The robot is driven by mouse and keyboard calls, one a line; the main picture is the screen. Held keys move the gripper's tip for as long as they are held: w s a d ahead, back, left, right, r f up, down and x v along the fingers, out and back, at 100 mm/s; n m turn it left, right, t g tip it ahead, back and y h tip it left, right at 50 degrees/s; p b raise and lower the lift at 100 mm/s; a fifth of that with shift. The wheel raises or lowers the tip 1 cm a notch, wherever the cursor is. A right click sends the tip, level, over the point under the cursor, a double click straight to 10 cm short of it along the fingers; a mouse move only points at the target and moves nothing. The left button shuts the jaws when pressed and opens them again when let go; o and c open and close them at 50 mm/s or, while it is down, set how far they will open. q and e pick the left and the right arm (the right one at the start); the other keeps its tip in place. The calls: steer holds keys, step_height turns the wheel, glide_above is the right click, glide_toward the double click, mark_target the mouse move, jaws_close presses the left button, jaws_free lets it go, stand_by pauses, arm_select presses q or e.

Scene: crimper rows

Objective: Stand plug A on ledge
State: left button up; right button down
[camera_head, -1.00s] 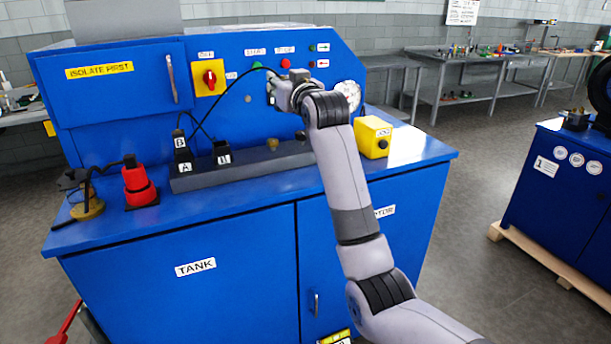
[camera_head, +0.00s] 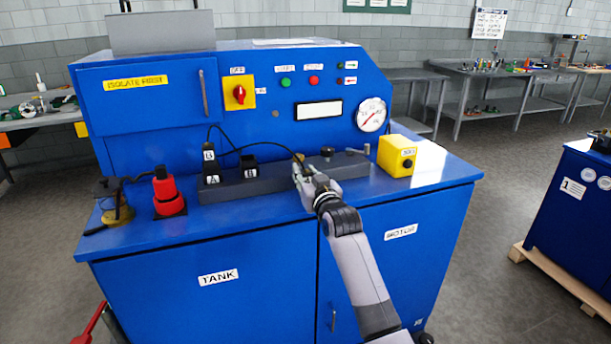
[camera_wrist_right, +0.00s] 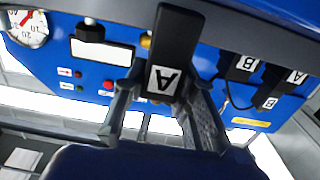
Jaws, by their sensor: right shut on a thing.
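My right gripper (camera_head: 303,174) is at the front edge of the grey ledge (camera_head: 275,181) on the blue bench. In the right wrist view, my right gripper (camera_wrist_right: 163,88) is shut on plug A (camera_wrist_right: 170,50), a black block with a white A label. The wrist picture is upside down, and plug A overlaps the grey ledge (camera_wrist_right: 235,25) there. I cannot tell whether they touch. In the head view plug A is mostly hidden by the gripper. A black cable (camera_head: 262,147) runs leftwards from it. My left gripper is not in view.
At the ledge's left, a black plug B (camera_head: 208,154) stands on a black socket A (camera_head: 212,178), beside a black socket B (camera_head: 249,170). A dark knob (camera_head: 327,152) is close right of the gripper. A yellow box (camera_head: 396,156) and red stacked piece (camera_head: 167,191) flank the ledge.

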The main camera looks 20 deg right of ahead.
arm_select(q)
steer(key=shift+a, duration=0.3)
arm_select(e)
steer(key=shift+f, duration=0.4)
steer(key=shift+f, duration=0.1)
steer(key=c, duration=1.3)
jaws_free()
steer(key=shift+f, duration=0.1)
steer(key=shift+r, duration=0.3)
steer(key=shift+s+f, duration=0.15)
steer(key=shift+s, duration=0.2)
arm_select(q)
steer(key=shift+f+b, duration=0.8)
arm_select(e)
steer(key=s, duration=1.1)
steer(key=shift+s+d, duration=0.15)
steer(key=shift+d, duration=0.05)
